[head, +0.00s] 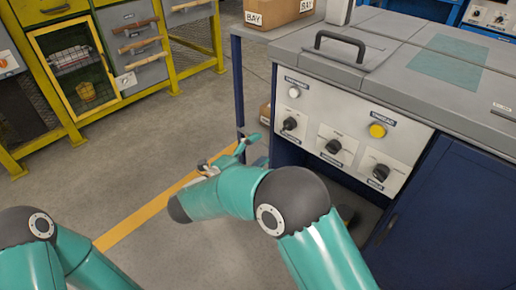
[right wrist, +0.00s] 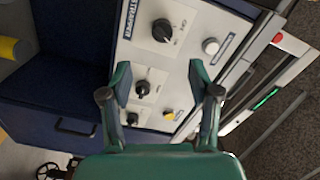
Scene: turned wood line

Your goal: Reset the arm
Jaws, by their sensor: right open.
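My right arm reaches from the bottom of the head view, and its gripper (head: 246,145) is in front of the left end of the grey and blue machine. In the right wrist view, the right gripper (right wrist: 160,78) has its two green-tipped fingers spread, with nothing between them. The machine's control panel (right wrist: 185,45) lies beyond the fingers; I cannot tell how far. My left arm shows only in part at the lower left of the head view, and its gripper is out of the picture.
The control panel (head: 335,145) carries black knobs, a white button (head: 294,92) and a yellow button (head: 377,130). A cardboard box (head: 270,12) is behind the machine. A yellow-framed rack (head: 80,75) stands at the back left. The floor (head: 125,170) between is clear, with a yellow line.

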